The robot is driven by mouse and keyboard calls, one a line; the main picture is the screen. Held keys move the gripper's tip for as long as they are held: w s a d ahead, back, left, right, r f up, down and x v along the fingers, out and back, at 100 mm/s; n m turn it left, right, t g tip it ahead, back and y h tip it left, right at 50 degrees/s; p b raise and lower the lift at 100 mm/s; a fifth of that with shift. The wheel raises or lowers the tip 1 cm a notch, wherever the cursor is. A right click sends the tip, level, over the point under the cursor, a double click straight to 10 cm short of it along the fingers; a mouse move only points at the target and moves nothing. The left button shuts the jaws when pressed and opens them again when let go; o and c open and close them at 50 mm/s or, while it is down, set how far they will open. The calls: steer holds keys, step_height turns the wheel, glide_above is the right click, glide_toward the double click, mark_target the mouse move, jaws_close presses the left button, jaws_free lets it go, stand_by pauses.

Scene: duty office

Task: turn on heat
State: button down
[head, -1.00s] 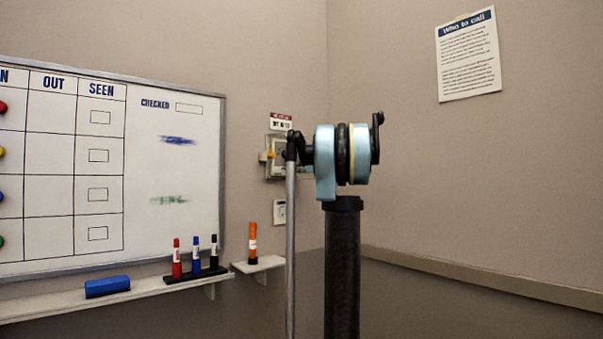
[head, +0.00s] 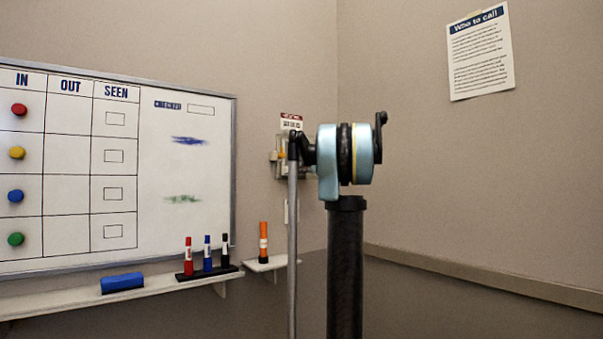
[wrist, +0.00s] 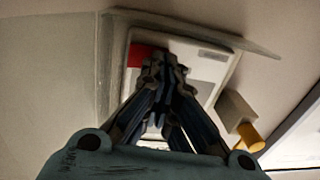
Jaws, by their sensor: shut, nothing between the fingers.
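A small wall control box (head: 278,157) with a yellow part stands right of the whiteboard, partly hidden behind my arm in the head view. In the wrist view I see its white plate (wrist: 212,60) with a red part (wrist: 138,56) at one side, inside a clear cover or frame (wrist: 113,50). A yellow knob (wrist: 249,137) on a pale block sits at its lower right. My gripper (wrist: 164,65) is shut and empty, its fingertips in front of the plate beside the red part. I cannot tell whether they touch. The fingers hide part of the plate.
A small label (head: 291,122) with a red top is above the box. The whiteboard (head: 165,235) is at left, over a ledge (head: 60,304) with markers and a blue eraser (head: 122,282).

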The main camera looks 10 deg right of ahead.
steer(key=s+a+v, duration=0.1)
steer(key=a+v, duration=0.1)
steer(key=v, duration=1.1)
steer(key=shift+s, duration=0.35)
steer(key=shift+a+f, duration=0.1)
steer(key=shift+f, duration=0.05)
steer(key=s+a+f+g+h, duration=0.1)
steer(key=s+a+f+g, duration=0.2)
steer(key=s+a+f, duration=0.5)
steer(key=s+a+f+m+g, duration=0.1)
steer(key=s+a+f+g, duration=0.25)
steer(key=s+f, duration=0.45)
steer(key=s+a+f+g+h, duration=0.15)
steer(key=s+a+f, duration=0.4)
steer(key=f, duration=0.55)
steer(key=s+d+f+m+g+h, duration=0.2)
steer(key=s+f+h, duration=0.1)
steer(key=s+f, duration=0.8)
steer(key=s+d+f+m+g+h, duration=0.2)
steer(key=s+d+f+g+h, duration=0.1)
steer(key=s+f, duration=0.9)
step_height(320, 180, down, 5)
steer(key=shift+s+r+m, duration=0.1)
steer(key=shift+s+m, duration=0.05)
steer(key=shift+m, duration=0.25)
steer(key=shift+h, duration=0.25)
